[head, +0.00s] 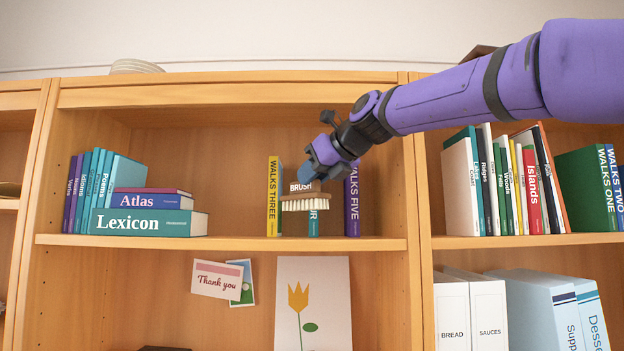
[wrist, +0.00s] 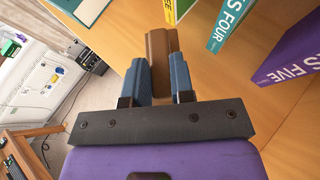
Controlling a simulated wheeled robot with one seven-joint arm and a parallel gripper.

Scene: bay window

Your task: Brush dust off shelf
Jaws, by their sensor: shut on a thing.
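My gripper (head: 310,172) reaches in from the right and its blue fingers are closed on the brown brush (head: 303,194). The brush is marked "BRUSH" and its pale bristles point down. In the head view it appears in front of the Walks books, with its bristles above the level of the shelf board (head: 230,243). In the wrist view the brush's brown end (wrist: 159,48) shows between the two fingers (wrist: 159,80). No dust can be made out on the board.
Walks Three (head: 273,200), partly hidden Walks Four (head: 313,224) and Walks Five (head: 352,210) stand around the brush. Lexicon (head: 150,222) and Atlas (head: 150,201) lie stacked at left. Bare shelf shows between Lexicon and Walks Three. An upright divider (head: 416,190) stands right.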

